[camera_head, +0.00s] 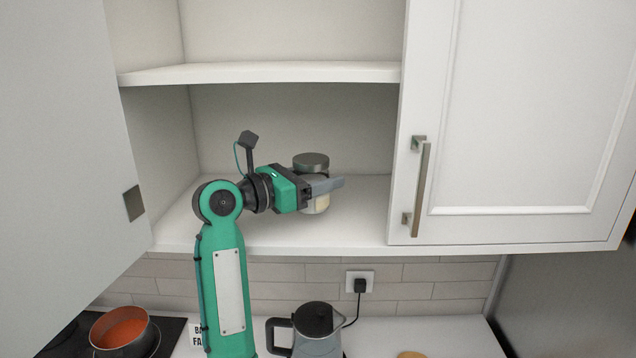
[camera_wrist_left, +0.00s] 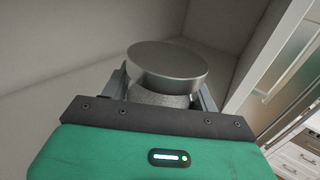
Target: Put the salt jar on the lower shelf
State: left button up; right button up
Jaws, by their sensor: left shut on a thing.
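The salt jar (camera_head: 311,161) has a round grey metal lid and pale contents. It is upright inside the open cupboard, over the lower shelf (camera_head: 360,213). My left gripper (camera_head: 325,188) is shut on the jar, with a finger across its side. In the left wrist view the jar's lid (camera_wrist_left: 168,66) shows between the two fingers. The jar's base is low, close to the shelf board; I cannot tell whether it touches. My right gripper is not in view.
An upper shelf (camera_head: 260,73) runs above the jar. An open door (camera_head: 65,150) stands at the left and a closed door (camera_head: 515,120) at the right. A kettle (camera_head: 318,335) and a pot (camera_head: 122,335) stand below. The lower shelf is otherwise bare.

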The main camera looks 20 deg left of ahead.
pick_arm(q)
jog(key=shift+f, duration=0.55)
jog(key=shift+a+f+p, duration=0.1)
jog(key=shift+f+p, duration=0.25)
jog(key=shift+p, duration=0.4)
jog(key=shift+f, duration=0.15)
jog(key=shift+w, duration=0.15)
jog(key=shift+f, duration=0.2)
jog(key=o, duration=1.3)
jog(key=shift+r, duration=0.1)
